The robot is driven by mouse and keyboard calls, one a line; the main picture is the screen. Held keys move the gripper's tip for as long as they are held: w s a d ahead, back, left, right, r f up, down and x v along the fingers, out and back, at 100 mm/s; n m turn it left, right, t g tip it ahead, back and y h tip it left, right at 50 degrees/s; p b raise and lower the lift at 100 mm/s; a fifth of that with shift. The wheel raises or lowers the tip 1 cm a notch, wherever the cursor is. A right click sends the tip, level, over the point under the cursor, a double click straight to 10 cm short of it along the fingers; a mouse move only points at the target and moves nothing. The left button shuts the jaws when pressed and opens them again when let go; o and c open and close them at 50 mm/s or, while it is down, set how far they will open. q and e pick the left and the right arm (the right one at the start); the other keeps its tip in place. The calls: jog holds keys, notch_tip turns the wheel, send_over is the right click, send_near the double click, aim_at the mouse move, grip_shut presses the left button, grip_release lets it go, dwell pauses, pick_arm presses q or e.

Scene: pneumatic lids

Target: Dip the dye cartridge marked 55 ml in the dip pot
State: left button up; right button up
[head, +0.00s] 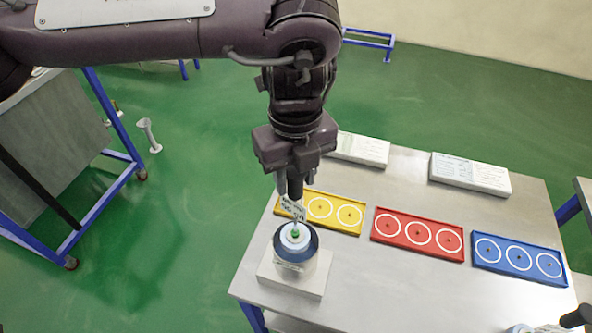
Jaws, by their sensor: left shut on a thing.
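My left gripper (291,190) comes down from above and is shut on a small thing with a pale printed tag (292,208). The tag's writing is too small to read, so I cannot tell whether it says 55 ml. Directly below is the dip pot (296,266), a cylinder with a dark rim on a white square base. A pale blue and white round piece with a green centre (295,234), seemingly part of the held cartridge, shows inside the pot's rim. How deep it sits I cannot tell. My right gripper is not clearly seen.
On the steel table (340,285) lie yellow (350,228), red (417,250) and blue (519,273) trays with white rings. White labelled blocks (470,174) stand behind. A pale blue-white item (522,328) and a dark part (577,317) are cut off at bottom right.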

pick_arm(q)
notch_tip(320, 180, down, 9)
jog(key=b, duration=0.6)
jog(key=shift+f, duration=0.2)
jog(key=shift+f+b, duration=0.4)
jog(key=shift+f, duration=0.1)
jog(key=shift+f+b, duration=0.4)
jog(key=shift+f, duration=0.1)
jog(key=shift+r, duration=0.1)
